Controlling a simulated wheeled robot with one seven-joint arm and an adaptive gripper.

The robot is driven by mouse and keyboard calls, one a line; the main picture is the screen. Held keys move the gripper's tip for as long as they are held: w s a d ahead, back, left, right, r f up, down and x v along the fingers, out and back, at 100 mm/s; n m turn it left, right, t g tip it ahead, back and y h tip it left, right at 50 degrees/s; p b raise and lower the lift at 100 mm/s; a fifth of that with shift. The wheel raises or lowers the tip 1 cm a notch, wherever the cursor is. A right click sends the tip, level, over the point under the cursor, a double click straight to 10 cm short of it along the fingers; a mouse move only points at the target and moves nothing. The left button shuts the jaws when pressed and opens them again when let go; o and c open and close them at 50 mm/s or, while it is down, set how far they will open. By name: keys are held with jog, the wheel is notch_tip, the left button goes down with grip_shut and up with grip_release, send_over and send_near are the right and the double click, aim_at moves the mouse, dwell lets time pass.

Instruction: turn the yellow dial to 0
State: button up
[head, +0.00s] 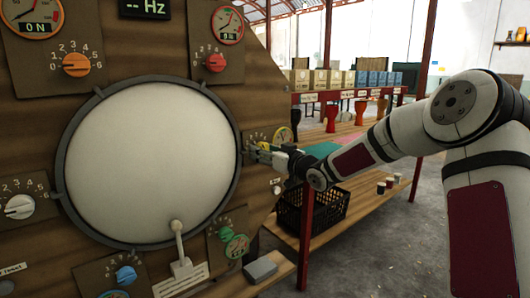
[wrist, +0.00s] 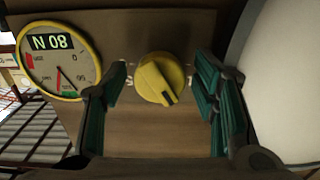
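The yellow dial (wrist: 162,80) is on a wooden panel, in the upper middle of the wrist view. A dark pointer mark on its knob points to the lower right in that view. Its scale numbers are mostly hidden or too small to read. My gripper (head: 258,152) is at the right edge of the drum board in the head view, where it hides the dial. In the wrist view its teal-padded fingers are open, one on each side of the dial with gaps between. The yellow-rimmed gauge (wrist: 60,60) beside the dial also shows in the head view (head: 283,136).
The big white drum head (head: 152,160) is left of my gripper. Other dials sit around it: orange (head: 76,64), red (head: 215,62), white (head: 19,207), blue (head: 125,274) and green (head: 226,233). A black crate (head: 318,210) stands on a bench behind.

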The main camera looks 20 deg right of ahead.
jog(key=c, duration=0.8)
jog(key=shift+c, duration=0.2)
jog(key=shift+n+b, duration=0.3)
jog(key=shift+n, duration=0.1)
jog(key=shift+d+n+b, duration=0.1)
jog(key=shift+n+b, duration=4.25)
jog(key=shift+n, duration=1.15)
jog(key=shift+r, duration=0.1)
jog(key=o, duration=1.2)
